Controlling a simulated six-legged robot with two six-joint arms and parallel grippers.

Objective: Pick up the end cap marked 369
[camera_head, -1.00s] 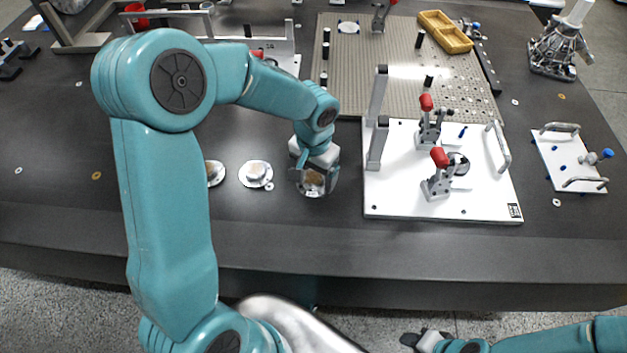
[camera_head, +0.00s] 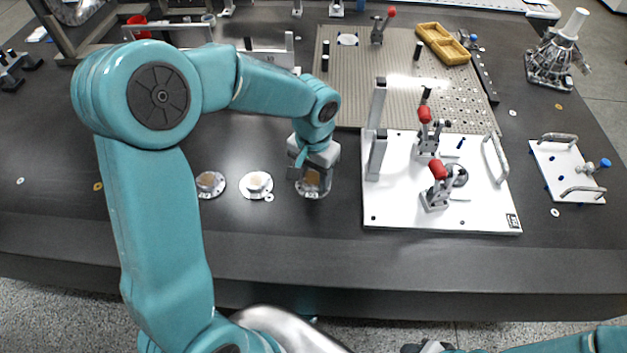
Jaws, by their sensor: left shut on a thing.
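Three round silver end caps with raised hubs are in a row on the dark table: a left one (camera_head: 210,185), a middle one (camera_head: 256,185) and a right one (camera_head: 312,191). My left gripper (camera_head: 312,180) comes down from above and is shut on the right end cap, with its fingers at the raised hub. The fingers hide part of that cap, and its marking is too small to read. I cannot tell whether it touches the table. My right gripper (camera_head: 426,348) shows only in part at the bottom edge, and its jaws cannot be made out.
A white fixture plate (camera_head: 400,211) with red-handled clamps and grey uprights stands close to the right of my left gripper. A smaller white plate (camera_head: 567,180) is far right. The table's front strip is clear.

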